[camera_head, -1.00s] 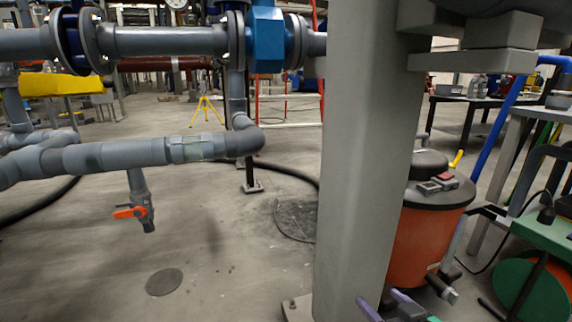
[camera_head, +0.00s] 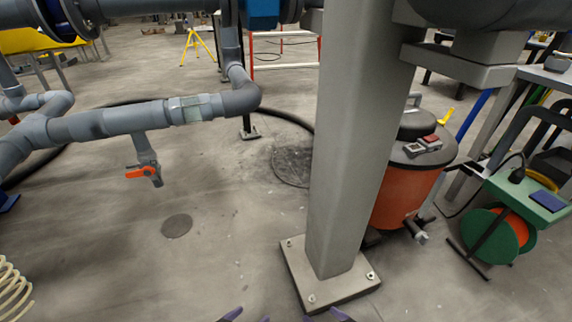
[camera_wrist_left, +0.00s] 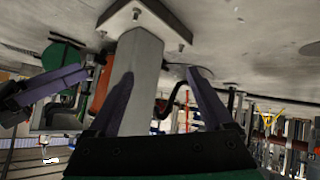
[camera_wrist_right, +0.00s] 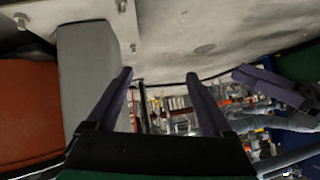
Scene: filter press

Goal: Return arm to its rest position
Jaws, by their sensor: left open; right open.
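My left gripper (camera_head: 248,316) shows only as purple fingertips at the bottom edge of the head view. In the left wrist view, my left gripper (camera_wrist_left: 160,74) has its two purple fingers apart with nothing between them held. My right gripper (camera_head: 326,317) also shows only as fingertips at the bottom of the head view, just right of the left one. In the right wrist view, my right gripper (camera_wrist_right: 158,74) is open and empty. A purple finger of the other gripper shows at the side of each wrist view. Most of both arms is hidden.
A grey column (camera_head: 355,140) on a bolted base plate (camera_head: 300,270) stands ahead. Grey pipework (camera_head: 130,118) with an orange-handled valve (camera_head: 142,172) is at left. An orange vacuum (camera_head: 408,190) and green cable reel (camera_head: 492,236) are at right. Floor between pipework and column is clear.

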